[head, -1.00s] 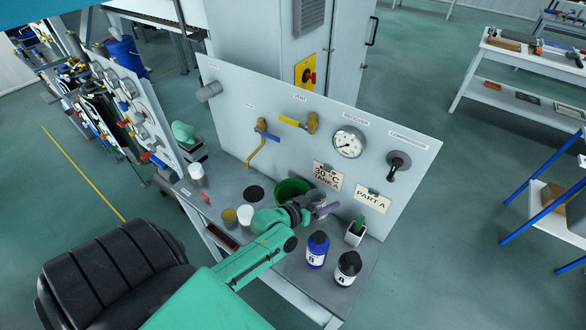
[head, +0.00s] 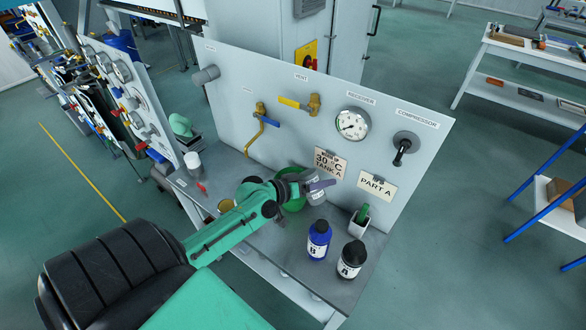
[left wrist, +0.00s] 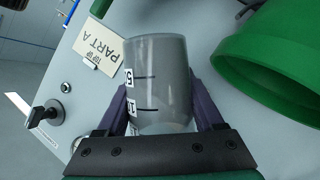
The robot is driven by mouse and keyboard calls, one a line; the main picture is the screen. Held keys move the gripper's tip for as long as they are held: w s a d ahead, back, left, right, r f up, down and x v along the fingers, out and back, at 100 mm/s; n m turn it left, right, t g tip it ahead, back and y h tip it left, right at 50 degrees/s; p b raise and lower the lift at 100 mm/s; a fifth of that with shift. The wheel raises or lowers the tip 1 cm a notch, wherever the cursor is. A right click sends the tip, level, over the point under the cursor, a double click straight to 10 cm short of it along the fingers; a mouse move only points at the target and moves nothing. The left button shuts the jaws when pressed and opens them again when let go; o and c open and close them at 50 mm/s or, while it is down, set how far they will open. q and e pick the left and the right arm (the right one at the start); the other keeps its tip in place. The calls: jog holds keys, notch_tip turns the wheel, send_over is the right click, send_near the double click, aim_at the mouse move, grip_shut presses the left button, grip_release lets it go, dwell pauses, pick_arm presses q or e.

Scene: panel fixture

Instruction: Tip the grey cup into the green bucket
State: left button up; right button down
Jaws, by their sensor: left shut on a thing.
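The grey cup (left wrist: 158,85), translucent with dark level marks, sits between the two purple fingers of my left gripper (left wrist: 163,110). In the head view my left gripper (head: 320,187) is shut on it, and the cup (head: 316,197) shows partly below the fingers. The green bucket (head: 293,203) stands on the bench, just left of the cup and partly hidden by my left wrist. In the left wrist view the bucket (left wrist: 275,75) is at the upper right, apart from the cup. My right gripper is not in view.
A blue bottle (head: 318,240), a black bottle (head: 350,260) and a white holder with a green item (head: 360,218) stand right of the bucket. The upright panel (head: 235,105) with valves and a gauge (head: 352,123) rises behind. A white container (head: 193,163) stands at the bench's left.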

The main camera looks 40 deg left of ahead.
pick_arm(q)
jog(key=shift+w+a+f+b, duration=0.2)
jog(key=shift+f+b, duration=0.1)
jog(key=shift+b, duration=0.15)
jog(key=shift+s+r+n+h+b, duration=0.15)
jog(key=shift+n+h+b, duration=0.25)
jog(key=shift+n+b, duration=0.3)
jog(key=shift+w, duration=0.2)
jog(key=shift+s+d+r+n+b, duration=0.1)
jog(key=shift+s+r+n+b, duration=0.1)
jog(key=shift+n+b, duration=0.1)
jog(key=shift+w, duration=0.2)
